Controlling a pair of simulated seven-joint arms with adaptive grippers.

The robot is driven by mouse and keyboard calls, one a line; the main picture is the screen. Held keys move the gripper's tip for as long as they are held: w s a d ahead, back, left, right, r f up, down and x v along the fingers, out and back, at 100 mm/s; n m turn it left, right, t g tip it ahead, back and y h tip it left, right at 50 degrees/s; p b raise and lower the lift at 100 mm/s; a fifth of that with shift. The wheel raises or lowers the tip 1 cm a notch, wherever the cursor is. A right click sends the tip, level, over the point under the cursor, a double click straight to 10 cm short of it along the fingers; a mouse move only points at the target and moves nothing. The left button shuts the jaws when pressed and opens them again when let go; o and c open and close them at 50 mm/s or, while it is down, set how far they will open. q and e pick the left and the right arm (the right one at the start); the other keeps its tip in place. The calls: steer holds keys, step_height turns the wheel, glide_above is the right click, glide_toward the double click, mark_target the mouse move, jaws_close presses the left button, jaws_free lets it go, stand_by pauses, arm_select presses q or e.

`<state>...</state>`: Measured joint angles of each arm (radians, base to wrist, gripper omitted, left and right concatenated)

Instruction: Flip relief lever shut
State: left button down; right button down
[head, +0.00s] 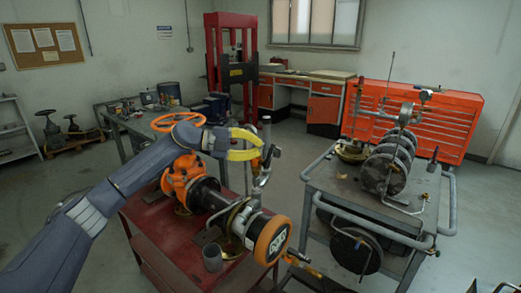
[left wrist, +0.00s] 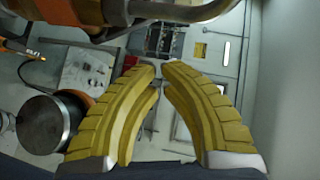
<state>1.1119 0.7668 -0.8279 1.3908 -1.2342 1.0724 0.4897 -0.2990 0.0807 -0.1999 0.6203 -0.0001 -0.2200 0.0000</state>
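The valve assembly lies on a red cart (head: 160,235), with an orange gate valve body (head: 180,178) and a round orange end cap (head: 272,240). An upright grey fitting (head: 266,132) rises from it, with a small orange-brown part (head: 276,151) at its side. I cannot tell for certain which part is the relief lever. My left gripper (head: 259,150) has yellow fingers on either side of a gap, close to this fitting. In the left wrist view its fingertips (left wrist: 160,66) are a little apart, with nothing clearly held.
A yellow-orange handle (head: 302,262) sticks out beside the end cap. A grey cup (head: 212,257) stands on the cart. A grey trolley (head: 345,200) with stacked discs is to the right, across a narrow gap. Red tool drawers (head: 440,125) stand behind.

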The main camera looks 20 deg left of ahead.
arm_select(q)
steer(key=r+v, duration=0.1)
steer(key=v, duration=0.8)
steer(key=shift+w+r, duration=0.2)
steer(key=shift+w, duration=0.1)
arm_select(e)
steer(key=shift+s, duration=0.1)
steer(key=c, duration=2.2)
jaws_free()
